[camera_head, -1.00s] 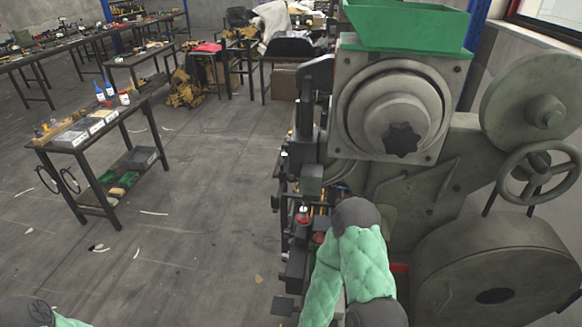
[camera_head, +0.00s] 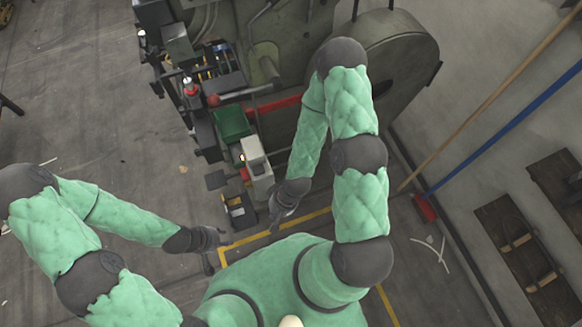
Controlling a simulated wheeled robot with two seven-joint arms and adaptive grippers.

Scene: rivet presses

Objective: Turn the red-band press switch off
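The press (camera_head: 290,40) with a red band (camera_head: 272,106) stands at the top middle of the head view. A pale grey box (camera_head: 257,168) with a small red part on its left side stands at the press's near end; I cannot tell whether this is the switch or how it is set. My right gripper (camera_head: 275,222) points down just right of and nearer than this box, apart from it as far as I can tell. My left gripper (camera_head: 219,254) is over the floor to the left and seems to have its fingers spread. Neither visibly holds anything.
A green bin (camera_head: 231,122) and a dark tray (camera_head: 240,210) flank the pale box. A yellow line (camera_head: 262,236) marks the floor near my base. A broom with a blue handle (camera_head: 505,130) and dark pallets (camera_head: 520,250) are at the right.

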